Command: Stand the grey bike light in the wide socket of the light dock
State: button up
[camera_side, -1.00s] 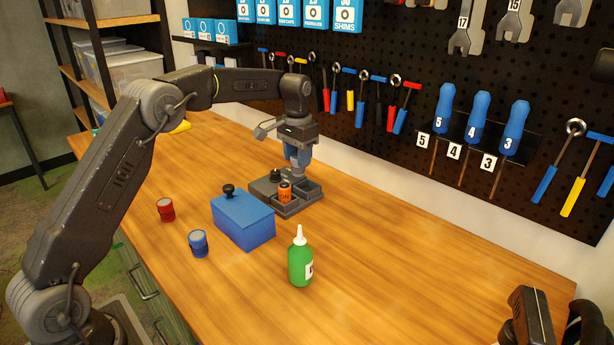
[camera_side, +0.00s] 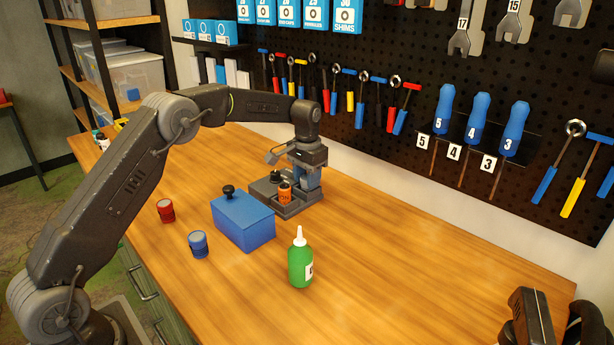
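The light dock (camera_side: 294,211) is a dark grey block with compartments near the wall side of the bench. An orange cylinder (camera_side: 285,194) stands in its front part, and a small dark piece (camera_side: 276,176) stands behind it to the left. I cannot tell whether that dark piece is the grey bike light. My gripper (camera_side: 308,184) points down, low over the right part of the dock, with its blue-grey fingers close to or inside a compartment there. The fingers are too small to show whether they are open or hold something. The compartment under them is mostly hidden.
A blue box (camera_side: 243,222) with a black knob stands just left of the dock. A red tin (camera_side: 166,210), a blue tin (camera_side: 198,244) and a green bottle (camera_side: 300,262) stand nearer the front. The pegboard rises close behind.

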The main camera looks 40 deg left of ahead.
jog(key=o, duration=0.4)
jog(key=shift+o, duration=0.2)
notch_tip(320, 180, up, 11)
jog(key=s+d+r+t, duration=0.1)
jog(key=s+d+r, duration=0.3)
jog(key=s+r, duration=0.35)
jog(key=s+d+r+t, duration=0.2)
jog(key=s+d+r, duration=0.1)
jog(key=s, duration=0.7)
jog(key=s+d+f+t, duration=0.1)
jog(key=s+f, duration=0.3)
jog(key=s, duration=0.5)
jog(key=s+d+f+t, duration=0.1)
jog(key=s+f, duration=0.3)
jog(key=s, duration=0.6)
jog(key=shift+s+d+f+t, duration=0.2)
jog(key=shift+d+t, duration=0.1)
jog(key=shift+d, duration=0.4)
